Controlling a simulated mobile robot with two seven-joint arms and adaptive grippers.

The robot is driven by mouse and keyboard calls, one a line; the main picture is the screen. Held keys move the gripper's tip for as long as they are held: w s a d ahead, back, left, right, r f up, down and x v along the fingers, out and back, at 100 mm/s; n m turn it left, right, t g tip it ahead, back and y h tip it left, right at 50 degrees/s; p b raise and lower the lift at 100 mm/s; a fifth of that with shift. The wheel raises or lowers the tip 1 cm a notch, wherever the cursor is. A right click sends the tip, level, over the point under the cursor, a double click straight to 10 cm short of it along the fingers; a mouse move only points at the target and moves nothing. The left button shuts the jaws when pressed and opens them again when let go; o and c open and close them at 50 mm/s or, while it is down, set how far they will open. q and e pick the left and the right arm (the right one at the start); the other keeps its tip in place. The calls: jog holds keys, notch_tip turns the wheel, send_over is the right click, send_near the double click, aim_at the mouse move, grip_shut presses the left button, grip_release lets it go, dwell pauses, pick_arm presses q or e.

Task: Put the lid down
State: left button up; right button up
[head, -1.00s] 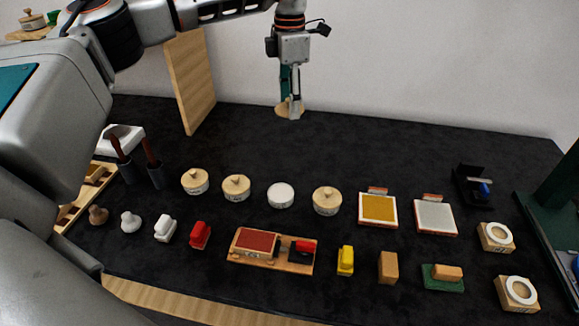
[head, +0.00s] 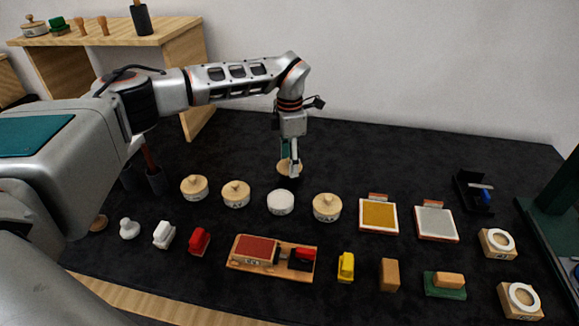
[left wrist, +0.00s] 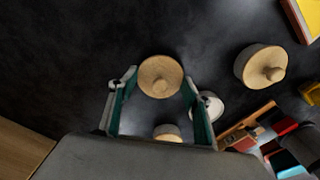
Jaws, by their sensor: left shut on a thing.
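The lid (left wrist: 160,77) is a round, pale wooden disc with a small knob, held between the fingertips of my left gripper (left wrist: 159,82). In the head view the lid (head: 283,167) hangs above the black table, just behind the white-topped round pot (head: 280,203). This pot shows no wooden lid. In the left wrist view it is partly hidden by the right-hand finger. Wooden-lidded pots stand beside it: one on the right (head: 326,207) and two on the left (head: 236,193) (head: 194,187). My right gripper is not in view.
A front row holds stamps, a wooden tray with a red pad (head: 234,262), a yellow block (head: 346,267) and a wooden block (head: 389,274). Yellow (head: 378,214) and grey pads (head: 435,221) lie right of the pots.

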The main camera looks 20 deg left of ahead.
pick_arm(q)
jog(key=shift+f, duration=1.25)
jog(key=shift+f, duration=0.1)
jog(key=o, duration=0.9)
jog(key=shift+f, duration=0.1)
notch_tip(320, 180, up, 12)
jog(key=shift+r, duration=0.2)
